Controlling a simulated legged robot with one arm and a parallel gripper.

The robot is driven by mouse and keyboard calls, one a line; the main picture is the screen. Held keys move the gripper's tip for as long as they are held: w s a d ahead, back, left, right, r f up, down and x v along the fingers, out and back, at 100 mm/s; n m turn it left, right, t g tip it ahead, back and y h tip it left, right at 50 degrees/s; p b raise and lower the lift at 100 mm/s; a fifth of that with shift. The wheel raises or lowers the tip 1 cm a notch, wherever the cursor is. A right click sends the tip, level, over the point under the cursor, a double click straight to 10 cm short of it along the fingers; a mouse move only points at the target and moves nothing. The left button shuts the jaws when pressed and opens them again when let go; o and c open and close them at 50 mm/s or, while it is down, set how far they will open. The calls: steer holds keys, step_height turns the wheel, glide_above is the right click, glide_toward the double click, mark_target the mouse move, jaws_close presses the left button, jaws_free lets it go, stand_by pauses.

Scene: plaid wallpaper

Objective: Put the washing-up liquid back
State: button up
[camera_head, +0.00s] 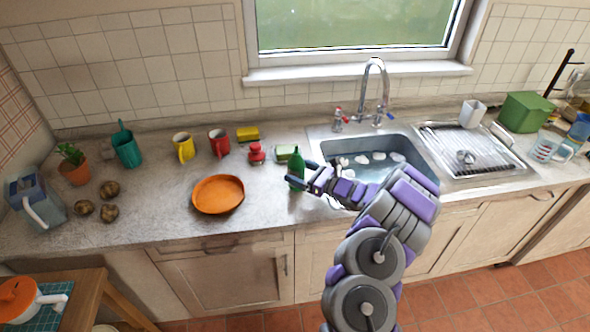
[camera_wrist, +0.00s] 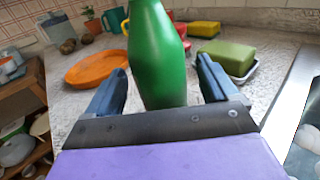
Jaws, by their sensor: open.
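The washing-up liquid is a green bottle (camera_head: 297,172) standing upright on the worktop, just left of the sink. In the wrist view the green bottle (camera_wrist: 158,55) stands between the two fingers, with its top cut off by the frame. My gripper (camera_head: 306,176) reaches in from the right at the bottle. In the wrist view my gripper (camera_wrist: 160,90) is open, with a finger on each side of the bottle and a visible gap on both sides.
Behind the bottle lie a green soap bar (camera_wrist: 228,56) on a dish, a red brush (camera_head: 256,153) and a yellow sponge (camera_head: 247,134). An orange dish (camera_head: 218,194) is to the left. The sink (camera_head: 408,146) with a tap (camera_head: 375,85) is to the right. Worktop between dish and bottle is clear.

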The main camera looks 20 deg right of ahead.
steer(key=p+v, duration=0.2)
steer(key=v, duration=0.8)
steer(key=a+r+n+g+y, duration=0.35)
steer(key=a+r, duration=0.25)
steer(key=a, duration=0.3)
steer(key=a+r+n+g+y, duration=0.25)
steer(key=a+r+n, duration=0.25)
steer(key=a, duration=0.3)
steer(key=s+a+r+n+g+h, duration=0.1)
steer(key=s+a+r+n+g, duration=0.25)
steer(key=s+a, duration=0.3)
steer(key=s+a+r+n+g, duration=0.3)
steer(key=s+a+n+g, duration=0.2)
steer(key=a, duration=0.3)
steer(key=s+a+n+g+h, duration=0.4)
steer(key=s+n+h, duration=0.25)
steer(key=s, duration=0.85)
steer(key=s+d+n+t+h, duration=0.1)
steer(key=s+d+n+h, duration=0.5)
steer(key=s, duration=0.7)
steer(key=d+h, duration=0.2)
steer(key=d, duration=0.2)
steer(key=shift+s+f+t, duration=0.35)
steer(key=shift+s, duration=0.05)
